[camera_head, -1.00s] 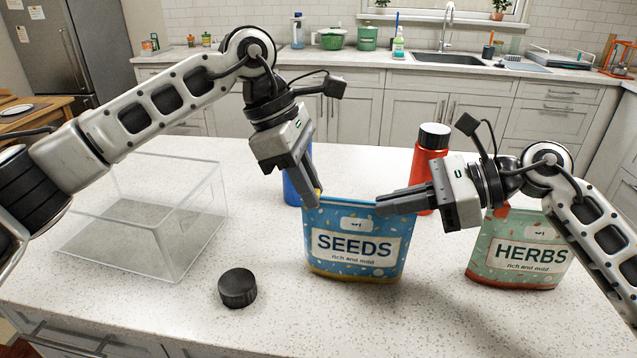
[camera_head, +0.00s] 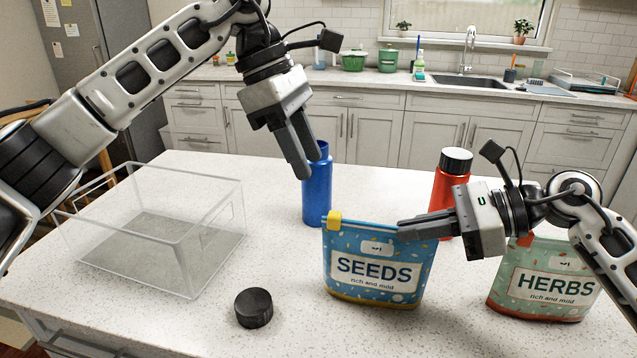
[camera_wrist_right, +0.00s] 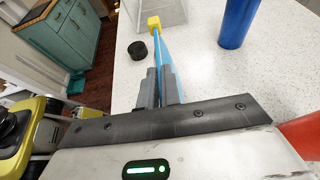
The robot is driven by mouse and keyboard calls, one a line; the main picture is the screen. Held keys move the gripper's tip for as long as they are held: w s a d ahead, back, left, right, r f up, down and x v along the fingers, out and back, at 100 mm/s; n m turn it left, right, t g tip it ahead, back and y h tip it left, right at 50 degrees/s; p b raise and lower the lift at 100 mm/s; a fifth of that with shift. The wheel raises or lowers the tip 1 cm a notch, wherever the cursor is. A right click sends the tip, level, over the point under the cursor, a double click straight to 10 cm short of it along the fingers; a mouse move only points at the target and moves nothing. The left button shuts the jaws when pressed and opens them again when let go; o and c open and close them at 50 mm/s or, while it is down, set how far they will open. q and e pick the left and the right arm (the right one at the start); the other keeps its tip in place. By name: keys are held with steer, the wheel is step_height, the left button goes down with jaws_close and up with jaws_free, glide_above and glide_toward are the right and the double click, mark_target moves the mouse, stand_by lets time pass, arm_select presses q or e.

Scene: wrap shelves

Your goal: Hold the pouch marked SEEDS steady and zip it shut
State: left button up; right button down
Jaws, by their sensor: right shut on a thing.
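The blue SEEDS pouch (camera_head: 374,272) stands upright on the counter. Its yellow zip slider (camera_head: 334,220) sits at the left end of the blue top strip. In the right wrist view the slider (camera_wrist_right: 153,24) shows at the far end of the strip (camera_wrist_right: 163,58). My right gripper (camera_head: 402,230) is shut on the pouch's top right corner; its fingers (camera_wrist_right: 159,88) also show in the right wrist view. My left gripper (camera_head: 309,168) is empty, its two fingertips slightly apart, above and left of the slider, clear of the pouch and in front of the blue bottle.
A blue bottle (camera_head: 317,190) stands behind the pouch, left. A red bottle (camera_head: 447,192) with black cap stands behind right. A green HERBS pouch (camera_head: 545,280) is at right. A black lid (camera_head: 254,308) and clear box (camera_head: 190,262) are at left. Counter is bare between them.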

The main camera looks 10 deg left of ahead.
arm_select(q)
steer(key=shift+v, duration=1.5)
arm_select(e)
steer(key=c, duration=1.5)
jaws_free()
